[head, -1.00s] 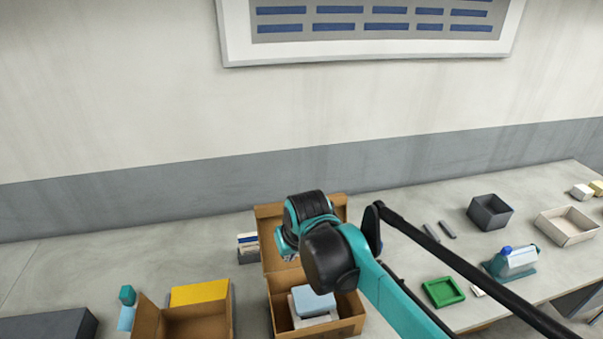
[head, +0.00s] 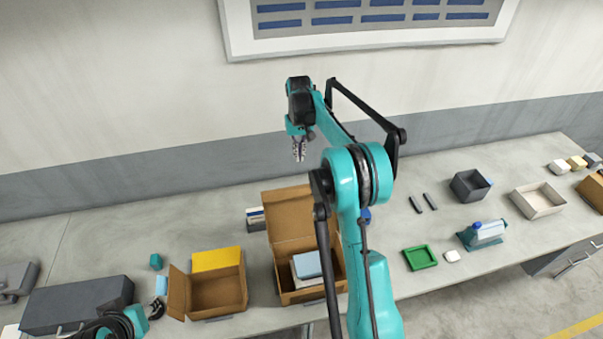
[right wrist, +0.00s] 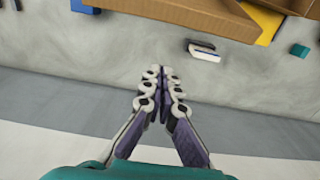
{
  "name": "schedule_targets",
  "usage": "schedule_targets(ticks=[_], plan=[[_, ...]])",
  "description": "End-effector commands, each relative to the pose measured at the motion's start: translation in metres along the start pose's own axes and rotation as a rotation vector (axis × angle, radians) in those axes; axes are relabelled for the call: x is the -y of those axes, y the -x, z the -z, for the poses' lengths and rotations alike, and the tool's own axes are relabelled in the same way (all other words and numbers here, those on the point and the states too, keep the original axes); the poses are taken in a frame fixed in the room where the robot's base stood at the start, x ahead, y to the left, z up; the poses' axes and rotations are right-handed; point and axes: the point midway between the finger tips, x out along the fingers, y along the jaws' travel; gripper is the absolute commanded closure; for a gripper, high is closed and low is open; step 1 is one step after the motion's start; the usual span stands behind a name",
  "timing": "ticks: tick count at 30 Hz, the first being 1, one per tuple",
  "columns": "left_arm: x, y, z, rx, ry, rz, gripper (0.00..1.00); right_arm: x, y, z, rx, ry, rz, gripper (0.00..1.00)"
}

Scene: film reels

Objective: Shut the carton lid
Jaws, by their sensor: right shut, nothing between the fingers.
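The middle brown carton stands open on the bench, its front wall (head: 308,296) nearest me. Its lid (head: 290,213) stands up at the back, leaning away from the opening. Blue and white boxes (head: 307,265) lie inside. My right gripper (head: 299,157) is shut and empty, above and behind the lid, apart from it. In the right wrist view the closed fingertips (right wrist: 163,72) point toward brown cardboard (right wrist: 195,12) at the top edge. My left gripper (head: 152,310) shows only partly at the lower left; its fingers are unclear.
A second open carton (head: 218,296) with a yellow panel (head: 217,259) stands to the left. Small books (head: 256,219) lie beside the lid. A dark case (head: 75,305) is further left. A green tray (head: 420,258) and a grey bin (head: 470,186) are right. The wall (head: 150,160) is behind.

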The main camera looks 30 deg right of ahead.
Motion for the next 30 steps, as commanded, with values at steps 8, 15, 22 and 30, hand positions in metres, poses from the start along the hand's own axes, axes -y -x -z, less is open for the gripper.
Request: schedule_targets(ticks=[8, 15, 22, 30], plan=[[0.0, 0.006, 0.004, 0.0, 0.0, 0.0, 0.6, 0.0, -0.051, 0.0, -0.001, 0.001, 0.0, 1.0], [0.0, 0.015, 0.011, 0.0, 0.0, 0.0, 0.6, 0.001, -0.087, -0.007, -0.002, 0.001, 0.0, 1.0], [0.0, 0.022, 0.016, 0.0, 0.0, 0.0, 0.6, 0.001, -0.079, -0.033, -0.002, 0.001, 0.0, 1.0], [0.0, 0.022, 0.016, 0.0, 0.0, 0.0, 0.6, 0.001, -0.079, -0.038, -0.002, 0.001, 0.0, 1.0]])
